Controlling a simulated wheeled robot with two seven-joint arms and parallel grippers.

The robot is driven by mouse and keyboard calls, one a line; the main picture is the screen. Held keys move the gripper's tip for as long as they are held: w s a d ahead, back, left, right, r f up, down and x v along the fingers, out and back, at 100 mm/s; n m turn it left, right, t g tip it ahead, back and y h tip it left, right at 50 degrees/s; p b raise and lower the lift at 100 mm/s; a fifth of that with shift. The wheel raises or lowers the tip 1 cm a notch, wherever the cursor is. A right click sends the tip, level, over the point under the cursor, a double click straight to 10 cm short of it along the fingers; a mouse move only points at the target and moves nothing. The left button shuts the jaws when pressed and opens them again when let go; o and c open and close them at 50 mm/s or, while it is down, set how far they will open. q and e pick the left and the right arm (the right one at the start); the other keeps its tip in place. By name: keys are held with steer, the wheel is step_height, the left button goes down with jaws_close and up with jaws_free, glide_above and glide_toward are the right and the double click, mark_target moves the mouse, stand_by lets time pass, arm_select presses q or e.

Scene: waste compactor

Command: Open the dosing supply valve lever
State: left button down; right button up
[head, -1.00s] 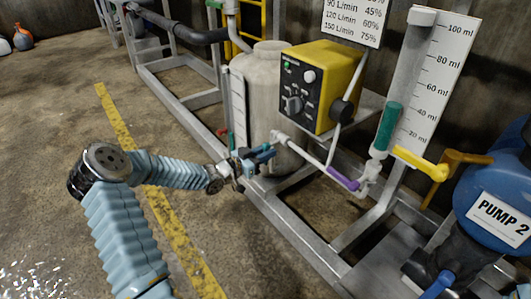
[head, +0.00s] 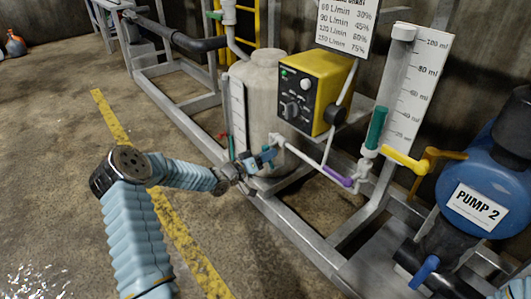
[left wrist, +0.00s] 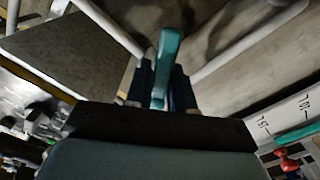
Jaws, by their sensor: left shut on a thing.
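My left gripper (head: 260,162) is at the foot of the pale tank (head: 262,97), beside the white pipe below the yellow dosing unit. In the left wrist view, a teal lever (left wrist: 168,50) stands between the two dark blue fingers (left wrist: 162,88), and they are shut on it. The lever also shows small at the fingertips in the head view (head: 268,154). Its pivot and valve body are mostly hidden by the gripper, and no label on it is readable. My right gripper is not in view.
The yellow dosing unit (head: 317,92) stands above and right of the gripper. A purple grip (head: 338,176), a green handle (head: 376,127) and a yellow lever (head: 405,160) lie further right, near blue PUMP 2 (head: 478,205). A grey frame rail (head: 290,232) runs below; the floor left is open.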

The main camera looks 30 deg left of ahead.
arm_select(q)
steer(key=n, duration=0.2)
steer(key=n+p, duration=0.1)
steer(key=r+n+p, duration=0.1)
steer(key=n, duration=0.1)
steer(key=shift+s+d+n, duration=0.2)
steer(key=shift+d+n, duration=0.1)
steer(key=n+p, duration=0.1)
steer(key=n, duration=0.1)
steer(key=n+p, duration=0.1)
steer(key=n, duration=0.2)
steer(key=shift+d+r, duration=0.1)
steer(key=shift+r, duration=0.3)
steer(key=shift+n, duration=0.3)
steer(key=c, duration=1.1)
jaws_free()
steer(key=shift+o, duration=0.2)
steer(key=shift+r, duration=0.1)
steer(key=p+v, duration=0.1)
steer(key=v, duration=1.3)
